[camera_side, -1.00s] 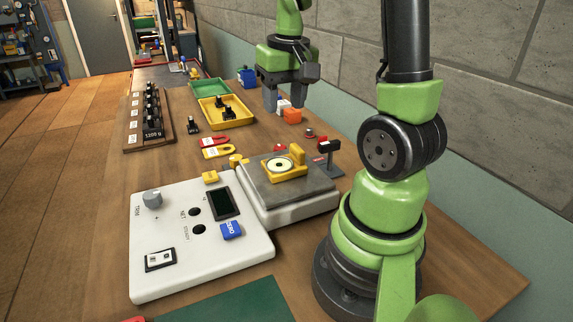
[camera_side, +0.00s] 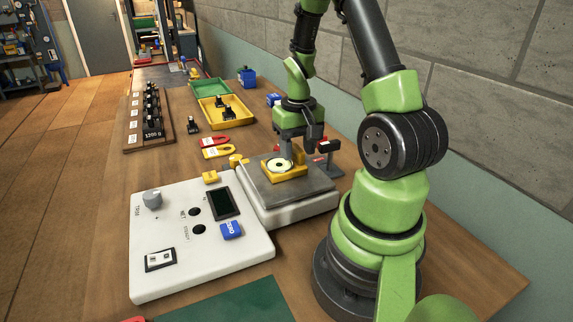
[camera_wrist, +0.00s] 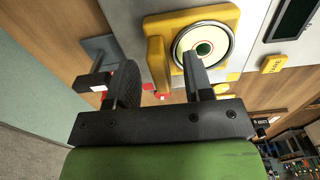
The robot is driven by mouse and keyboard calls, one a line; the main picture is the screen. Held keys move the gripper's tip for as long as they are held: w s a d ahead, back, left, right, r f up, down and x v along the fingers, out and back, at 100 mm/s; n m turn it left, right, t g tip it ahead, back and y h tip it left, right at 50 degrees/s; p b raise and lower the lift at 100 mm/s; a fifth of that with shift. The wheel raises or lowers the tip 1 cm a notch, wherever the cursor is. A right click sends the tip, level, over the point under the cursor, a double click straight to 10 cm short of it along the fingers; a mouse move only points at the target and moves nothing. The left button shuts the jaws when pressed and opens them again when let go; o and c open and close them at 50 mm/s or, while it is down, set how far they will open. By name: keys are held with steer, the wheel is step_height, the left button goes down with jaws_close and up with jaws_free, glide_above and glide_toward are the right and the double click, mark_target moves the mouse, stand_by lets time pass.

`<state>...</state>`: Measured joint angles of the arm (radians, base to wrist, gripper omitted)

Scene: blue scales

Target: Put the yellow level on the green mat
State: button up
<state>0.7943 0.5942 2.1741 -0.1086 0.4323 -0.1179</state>
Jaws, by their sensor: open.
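The yellow level (camera_side: 283,175) sits on the grey pan of the scale. It has a round pale dial and an upright yellow tab; it also shows in the wrist view (camera_wrist: 185,18). My gripper (camera_side: 300,152) is open, just above the level at the tab. In the wrist view my gripper's fingers (camera_wrist: 160,75) lie on either side of the tab in the picture. I cannot tell whether a finger touches it. The green mat (camera_side: 235,303) lies at the front edge of the side view, partly cut off, with its visible part bare.
The white scale (camera_side: 150,270) has a grey pan (camera_side: 312,192), a knob and a blue button. A small dark-headed stand (camera_side: 328,150) is right of my gripper. A yellow tray (camera_side: 215,117) and a rack of black weights (camera_side: 150,125) are farther back.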

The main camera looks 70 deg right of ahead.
steer(key=shift+f, duration=0.4)
steer(key=shift+c, duration=0.5)
jaws_close()
steer(key=shift+r, duration=0.15)
